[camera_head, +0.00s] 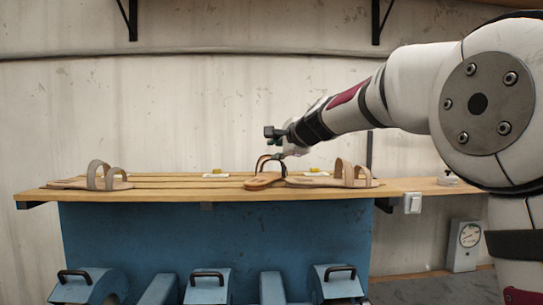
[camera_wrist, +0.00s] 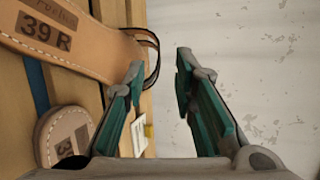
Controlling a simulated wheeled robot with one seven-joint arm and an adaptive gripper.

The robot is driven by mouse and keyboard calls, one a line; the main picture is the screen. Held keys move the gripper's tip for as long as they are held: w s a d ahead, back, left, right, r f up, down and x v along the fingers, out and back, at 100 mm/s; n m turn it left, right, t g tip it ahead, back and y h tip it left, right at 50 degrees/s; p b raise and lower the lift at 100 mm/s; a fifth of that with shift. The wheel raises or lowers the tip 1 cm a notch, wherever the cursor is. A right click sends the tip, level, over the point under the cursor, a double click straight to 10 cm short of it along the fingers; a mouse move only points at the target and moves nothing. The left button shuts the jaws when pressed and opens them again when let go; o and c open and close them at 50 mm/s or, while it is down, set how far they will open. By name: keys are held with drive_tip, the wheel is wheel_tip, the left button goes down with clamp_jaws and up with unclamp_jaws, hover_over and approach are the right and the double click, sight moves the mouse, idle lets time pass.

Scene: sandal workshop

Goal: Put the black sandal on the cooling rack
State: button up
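The black sandal (camera_head: 262,182) has a tan sole and thin dark straps. It lies mid-bench in the head view, beside a beige-strapped sandal (camera_head: 345,178). In the wrist view, a tan sole marked "39 R" (camera_wrist: 75,35) has black straps at its right end, close to my left-hand fingertip. I cannot tell if they touch. My gripper (camera_head: 278,141) is above the black straps; in the wrist view its fingers (camera_wrist: 160,72) are apart with nothing clearly held between them. The slatted wooden top (camera_head: 150,189) carries the sandals; I cannot make out a separate cooling rack.
Another beige-strapped sandal (camera_head: 95,180) lies at the left end. A rounded sole end (camera_wrist: 62,135) shows low left in the wrist view. Small yellow-topped pieces lie along the back. The wall (camera_head: 180,110) stands close behind. Bare slats lie between the left and middle sandals.

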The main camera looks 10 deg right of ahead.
drive_tip(key=s+d+f+n+g, duration=0.1)
drive_tip(key=s+f+n, duration=0.15)
drive_tip(key=s, duration=0.65)
drive_tip(key=s+d+f+n+g+h, duration=0.1)
drive_tip(key=s+f+n+g, duration=0.15)
drive_tip(key=s, duration=0.55)
drive_tip(key=s+d+f+n+g, duration=0.15)
drive_tip(key=s+n, duration=0.25)
drive_tip(key=s, duration=0.5)
drive_tip(key=s+d+f+n+g+h, duration=0.1)
drive_tip(key=s+d+f+n, duration=0.2)
drive_tip(key=s+f, duration=0.5)
drive_tip(key=s+d+f+n+g+h, duration=0.2)
drive_tip(key=s+f+n, duration=0.2)
drive_tip(key=s, duration=0.9)
wheel_tip(320, 180, down, 4)
drive_tip(key=shift+s+d+r+b, duration=0.1)
drive_tip(key=shift+s+d+b, duration=0.2)
drive_tip(key=shift+s+d, duration=0.1)
